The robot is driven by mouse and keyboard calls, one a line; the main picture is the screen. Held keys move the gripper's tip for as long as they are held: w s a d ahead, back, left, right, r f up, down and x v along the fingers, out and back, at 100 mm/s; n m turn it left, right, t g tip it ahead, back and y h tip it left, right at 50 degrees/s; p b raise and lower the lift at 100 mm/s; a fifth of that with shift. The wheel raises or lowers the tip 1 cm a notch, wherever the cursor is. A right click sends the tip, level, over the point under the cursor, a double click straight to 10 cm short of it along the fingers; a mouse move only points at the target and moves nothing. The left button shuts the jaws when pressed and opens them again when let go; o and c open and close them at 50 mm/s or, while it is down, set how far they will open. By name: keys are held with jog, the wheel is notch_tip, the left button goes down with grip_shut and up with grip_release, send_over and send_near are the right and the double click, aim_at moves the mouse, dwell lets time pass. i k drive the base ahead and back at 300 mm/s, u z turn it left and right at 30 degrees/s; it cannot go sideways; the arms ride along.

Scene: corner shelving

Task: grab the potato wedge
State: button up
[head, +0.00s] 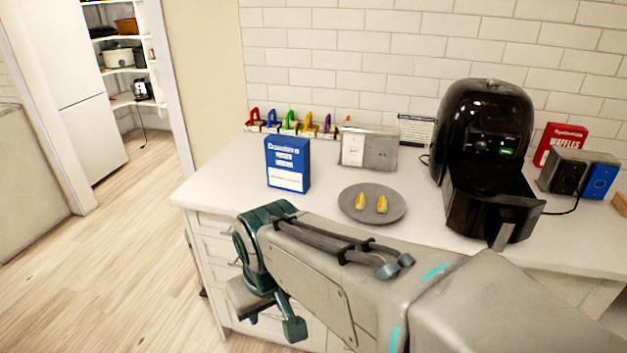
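Two yellow potato wedges, a left one (360,201) and a right one (382,204), lie apart on a round grey plate (345,207) on the white counter. A blue box (288,165) with white lettering stands behind and left of the plate. My gripper (268,312) hangs at the left end of my arm, in front of the counter's drawers and below the counter top. It is well left of and lower than the plate, touching neither wedge. Its fingertips are small and partly turned away, so its opening is unclear.
A black air fryer (487,130) with its drawer (492,205) pulled out stands right of the plate. Behind are a grey metal box (380,150) and several coloured clips (290,123). A red waffles box (560,143) stands at right.

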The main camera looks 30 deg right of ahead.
aim_at(361, 200)
jog(key=z, duration=0.7)
jog(key=i, duration=0.85)
jog(key=z, duration=0.9)
